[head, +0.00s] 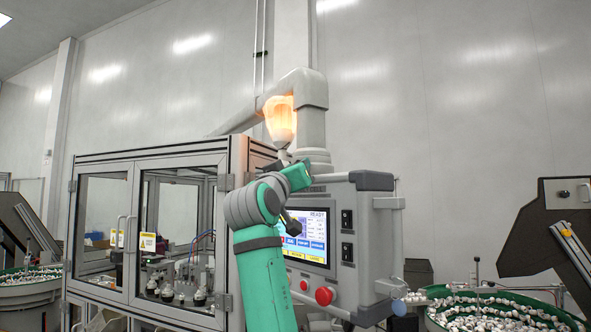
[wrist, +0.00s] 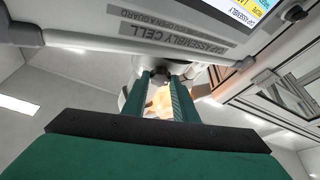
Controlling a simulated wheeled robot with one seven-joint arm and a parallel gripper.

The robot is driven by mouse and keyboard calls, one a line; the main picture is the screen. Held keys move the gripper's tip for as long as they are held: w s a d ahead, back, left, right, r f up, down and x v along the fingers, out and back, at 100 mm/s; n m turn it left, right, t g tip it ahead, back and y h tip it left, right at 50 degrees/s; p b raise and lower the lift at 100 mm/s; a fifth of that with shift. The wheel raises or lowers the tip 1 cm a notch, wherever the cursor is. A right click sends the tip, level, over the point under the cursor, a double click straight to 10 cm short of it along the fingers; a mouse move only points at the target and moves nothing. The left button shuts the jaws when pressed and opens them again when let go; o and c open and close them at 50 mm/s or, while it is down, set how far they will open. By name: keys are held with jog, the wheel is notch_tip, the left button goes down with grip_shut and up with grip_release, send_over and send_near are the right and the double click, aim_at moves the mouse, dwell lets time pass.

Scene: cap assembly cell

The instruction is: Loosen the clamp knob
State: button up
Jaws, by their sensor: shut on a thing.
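My gripper (wrist: 160,85) is at the top of the control panel box, its two green fingers closed from both sides on a small dark piece, which I take to be the clamp knob (wrist: 160,72). The fingers cover most of the knob, so its shape and any turn of it cannot be told. In the head view my green gripper (head: 292,172) is by the panel's upper left corner, below the glowing lamp. The knob cannot be made out there.
The control panel (head: 352,235) has a lit screen (head: 312,238) and a red button (head: 324,296). The lit orange lamp (head: 281,122) stands just above my gripper. A glazed machine cabinet (head: 150,161) is at left. A parts bowl (head: 435,316) is at lower right.

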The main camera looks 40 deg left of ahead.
jog(key=shift+d+r+n+g+y, duration=0.1)
jog(key=shift+n+g+y, duration=0.55)
jog(key=shift+n, duration=1.35)
jog(key=shift+d+n+g+y, duration=0.1)
jog(key=shift+n+g+y, duration=0.55)
jog(key=shift+n, duration=1.35)
jog(key=shift+d+r+n+g+y, duration=0.1)
jog(key=shift+n+g+y, duration=0.5)
jog(key=shift+n, duration=1.4)
jog(key=o, duration=1)
jog(key=shift+o, duration=0.2)
jog(key=shift+s, duration=0.1)
jog(key=v, duration=1)
jog(key=shift+s+d, duration=0.2)
